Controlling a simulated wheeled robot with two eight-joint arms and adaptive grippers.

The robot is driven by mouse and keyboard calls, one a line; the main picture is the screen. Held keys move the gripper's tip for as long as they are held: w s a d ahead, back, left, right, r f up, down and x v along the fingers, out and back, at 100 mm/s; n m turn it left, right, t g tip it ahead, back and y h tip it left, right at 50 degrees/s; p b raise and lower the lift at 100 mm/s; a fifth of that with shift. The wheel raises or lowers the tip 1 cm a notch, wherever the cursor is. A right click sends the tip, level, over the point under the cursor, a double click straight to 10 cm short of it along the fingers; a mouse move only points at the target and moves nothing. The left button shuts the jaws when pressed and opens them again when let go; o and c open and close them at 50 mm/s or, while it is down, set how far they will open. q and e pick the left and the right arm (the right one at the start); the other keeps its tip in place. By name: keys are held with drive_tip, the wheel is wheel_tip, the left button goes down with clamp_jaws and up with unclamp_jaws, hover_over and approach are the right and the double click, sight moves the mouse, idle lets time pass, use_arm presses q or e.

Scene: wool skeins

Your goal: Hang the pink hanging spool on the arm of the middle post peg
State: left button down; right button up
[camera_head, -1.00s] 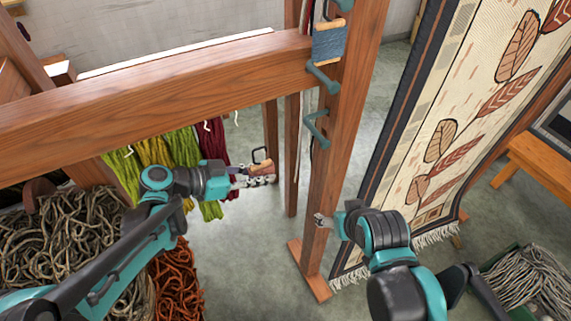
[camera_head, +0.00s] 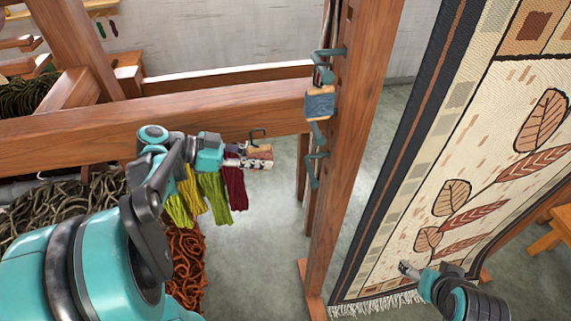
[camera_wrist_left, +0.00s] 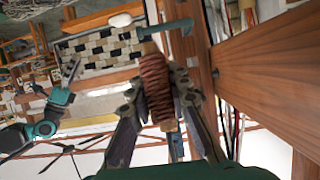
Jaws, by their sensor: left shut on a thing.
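My left gripper (camera_head: 246,155) is shut on the pink hanging spool (camera_wrist_left: 155,88). In the left wrist view the spool's ribbed reddish-pink winding lies between the fingers. In the head view its wooden end (camera_head: 262,149) and dark hook (camera_head: 258,134) show beyond the fingers, left of the upright post (camera_head: 345,150) and apart from it. Teal pegs stick out from the post: the top peg (camera_head: 328,52), the middle post peg (camera_head: 318,134), partly behind a hanging blue spool (camera_head: 320,103), and the lower peg (camera_head: 313,170). My right gripper (camera_head: 408,269) is low at the right; its jaw opening is unclear.
A thick horizontal beam (camera_head: 200,125) runs behind my left forearm to the post. Coloured skeins (camera_head: 215,190) hang below the gripper. A patterned tapestry (camera_head: 470,170) stands right of the post. Open air lies between the held spool and the post.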

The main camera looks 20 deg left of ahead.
use_arm(q)
drive_tip(key=shift+w+d+r, duration=0.1)
drive_tip(key=shift+d, duration=0.05)
drive_tip(key=shift+w+d, duration=0.45)
drive_tip(key=shift+d, duration=0.05)
drive_tip(key=shift+w+d+p, duration=0.1)
drive_tip(key=shift+w+d, duration=1)
drive_tip(key=shift+d, duration=0.55)
drive_tip(key=shift+w+d+p, duration=0.15)
drive_tip(key=shift+w+d, duration=1)
drive_tip(key=shift+d, duration=0.55)
drive_tip(key=shift+w+d+p, duration=0.1)
drive_tip(key=shift+w+d, duration=1)
drive_tip(key=shift+d, duration=0.55)
drive_tip(key=shift+f+b, duration=0.55)
drive_tip(key=shift+f, duration=0.1)
drive_tip(key=c, duration=1.3)
unclamp_jaws()
drive_tip(key=shift+c, duration=0.2)
